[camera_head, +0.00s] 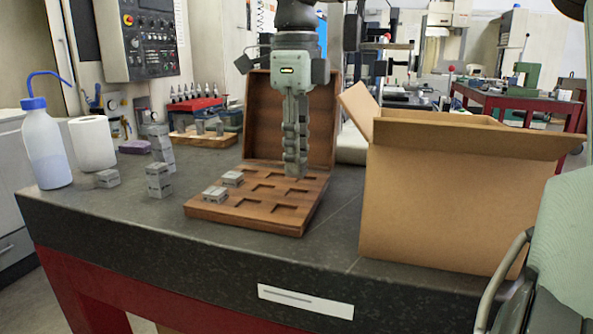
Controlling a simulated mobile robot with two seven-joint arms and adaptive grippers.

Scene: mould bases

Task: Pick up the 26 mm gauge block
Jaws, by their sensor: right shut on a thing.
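My right gripper (295,170) points straight down over the wooden case (245,221). Its fingers are closed on a grey block, mostly hidden between them; I cannot read its size. The case is open, with its lid upright behind the gripper and several empty recesses in its tray. Two grey gauge blocks, one (232,178) and another (215,194), sit at the tray's left side. More gauge blocks stand left of the case: a taller stack (161,150), a short stack (158,181) and a low one (107,178). No size marks are legible. My left gripper is not in view.
An open cardboard box (450,205) stands right of the case, flaps spread. A wash bottle (47,150) and a white paper roll (92,144) stand at the left. A wooden rack (203,139) is behind. The dark bench top (200,238) is clear in front.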

